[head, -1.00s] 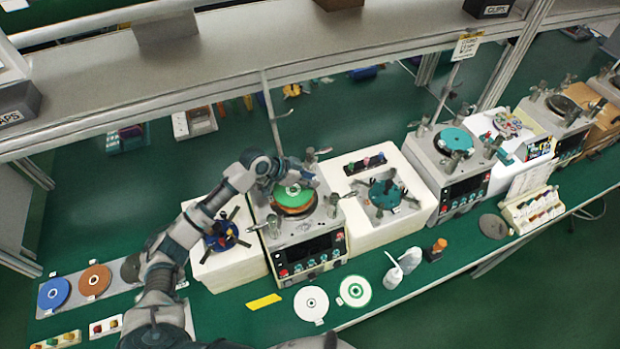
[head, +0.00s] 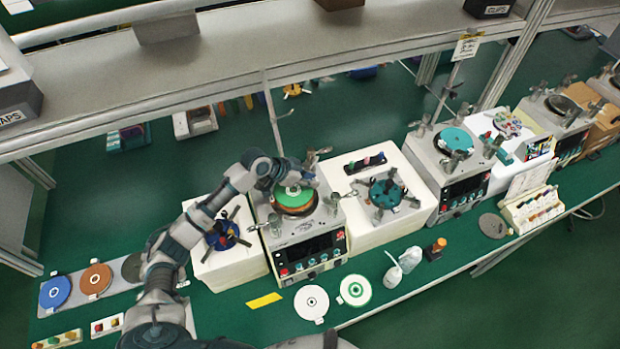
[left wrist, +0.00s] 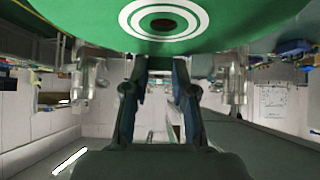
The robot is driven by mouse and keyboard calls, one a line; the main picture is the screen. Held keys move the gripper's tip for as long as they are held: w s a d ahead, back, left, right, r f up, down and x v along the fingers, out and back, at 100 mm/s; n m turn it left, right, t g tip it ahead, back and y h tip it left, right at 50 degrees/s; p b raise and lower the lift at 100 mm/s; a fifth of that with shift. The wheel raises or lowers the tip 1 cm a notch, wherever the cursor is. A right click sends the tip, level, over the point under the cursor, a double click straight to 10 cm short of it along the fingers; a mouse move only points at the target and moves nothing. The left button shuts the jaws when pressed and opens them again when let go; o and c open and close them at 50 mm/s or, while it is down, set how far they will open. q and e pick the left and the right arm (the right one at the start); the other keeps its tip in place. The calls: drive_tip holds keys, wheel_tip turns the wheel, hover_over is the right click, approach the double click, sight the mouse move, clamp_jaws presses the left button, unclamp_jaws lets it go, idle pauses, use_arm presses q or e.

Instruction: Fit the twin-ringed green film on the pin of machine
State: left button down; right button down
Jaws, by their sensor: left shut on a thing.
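The twin-ringed green film (head: 294,189) is at my left gripper (head: 281,177), over the round plate of the near-left machine (head: 309,243). In the left wrist view the film (left wrist: 225,22) fills the top, with two white rings around a dark centre hole. My left gripper (left wrist: 160,68) is shut on the film's edge. An orange-brown disc (head: 297,209) shows below the film on the machine. The pin is hidden, and I cannot tell whether the film touches the plate. My right gripper is not in view.
Upright clamp posts (head: 332,203) stand around the plate. A white block with a blue fixture (head: 222,236) is left of the machine; another with a teal fixture (head: 385,193) is right. White discs (head: 311,303) lie in front. A shelf (head: 230,65) runs above.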

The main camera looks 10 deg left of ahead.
use_arm(q)
drive_tip(key=shift+f+b, duration=0.3)
drive_tip(key=shift+f, duration=0.5)
drive_tip(key=c, duration=0.9)
unclamp_jaws()
drive_tip(key=shift+o, duration=0.2)
drive_tip(key=v, duration=1.2)
drive_tip(key=shift+a, duration=0.1)
drive_tip(key=shift+f, duration=0.1)
